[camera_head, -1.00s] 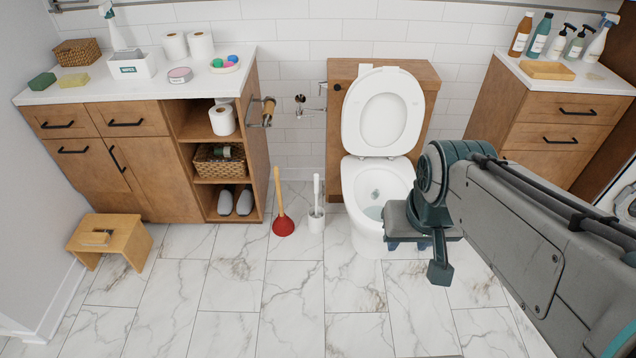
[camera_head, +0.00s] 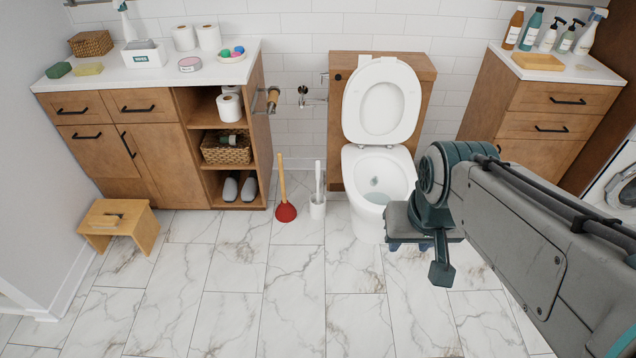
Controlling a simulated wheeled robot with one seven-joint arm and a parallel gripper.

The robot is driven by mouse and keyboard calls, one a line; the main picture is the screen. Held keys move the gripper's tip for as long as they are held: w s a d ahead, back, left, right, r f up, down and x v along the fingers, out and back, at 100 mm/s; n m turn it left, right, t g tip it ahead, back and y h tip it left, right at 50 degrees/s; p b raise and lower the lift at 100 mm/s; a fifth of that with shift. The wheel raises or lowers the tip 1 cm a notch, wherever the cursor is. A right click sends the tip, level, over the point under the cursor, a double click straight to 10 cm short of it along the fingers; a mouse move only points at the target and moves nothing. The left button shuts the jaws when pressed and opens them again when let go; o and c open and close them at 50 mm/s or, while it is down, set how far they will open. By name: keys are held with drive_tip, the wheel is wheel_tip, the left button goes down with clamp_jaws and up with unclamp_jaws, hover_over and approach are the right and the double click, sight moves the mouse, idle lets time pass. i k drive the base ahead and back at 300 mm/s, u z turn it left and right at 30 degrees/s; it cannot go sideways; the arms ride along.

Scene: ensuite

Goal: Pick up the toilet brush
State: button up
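The toilet brush (camera_head: 318,180) has a white handle and stands upright in its white holder (camera_head: 318,209) on the floor. It is left of the toilet and just right of the plunger. Its bristles are hidden inside the holder. My gripper (camera_head: 408,246) is at the end of my arm, in front of the toilet bowl and to the right of the brush, clear of it. My arm's wrist hides most of the gripper, and only small dark-blue finger parts show below it. I cannot see how far apart the fingers are.
A red plunger (camera_head: 286,211) with a wooden handle stands close left of the brush. The toilet (camera_head: 382,175) has its lid up, on the right. A wooden cabinet (camera_head: 150,160) and a step stool (camera_head: 118,222) are at left. The marble floor in front is clear.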

sight(317, 162)
drive_tip(key=u, duration=1.05)
drive_tip(key=i, duration=1.8)
drive_tip(key=z, duration=0.7)
drive_tip(key=i, duration=0.85)
drive_tip(key=z, duration=1.2)
drive_tip(key=i, duration=0.3)
drive_tip(key=z, duration=0.3)
